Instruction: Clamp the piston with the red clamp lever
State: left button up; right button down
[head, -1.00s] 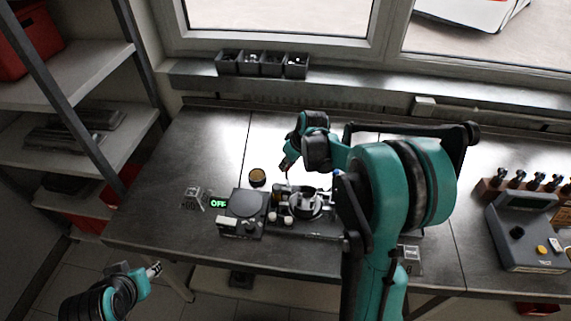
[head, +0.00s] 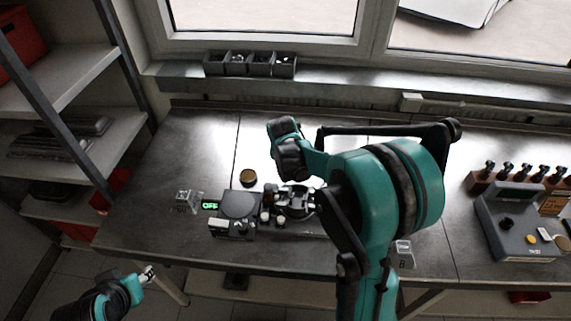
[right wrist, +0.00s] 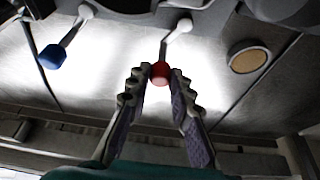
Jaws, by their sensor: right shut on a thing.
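The red clamp lever's red knob (right wrist: 159,74) sits between the fingertips of my right gripper (right wrist: 158,78) in the right wrist view, on a thin metal rod. The gripper is shut on it. In the head view its fingers are hidden behind its own wrist, close to the fixture. The dark fixture (head: 293,201) with a round part stands on the bench; my arm partly covers it, and I cannot clearly make out the piston. A second lever with a blue knob (right wrist: 52,57) is at the upper left. My left gripper (head: 148,273) is off the bench at lower left, too small to judge.
A clear block (head: 186,201) is farther left. A grey console (head: 518,226) stands at right. The left bench is largely clear.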

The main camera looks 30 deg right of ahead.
jog(key=shift+s+m+h, duration=0.3)
jog(key=shift+m, duration=0.6)
jog(key=shift+d+g, duration=0.1)
jog(key=shift+g, duration=0.2)
jog(key=c, duration=1.4)
grip_release()
jog(key=shift+o, duration=0.2)
jog(key=v, duration=1.2)
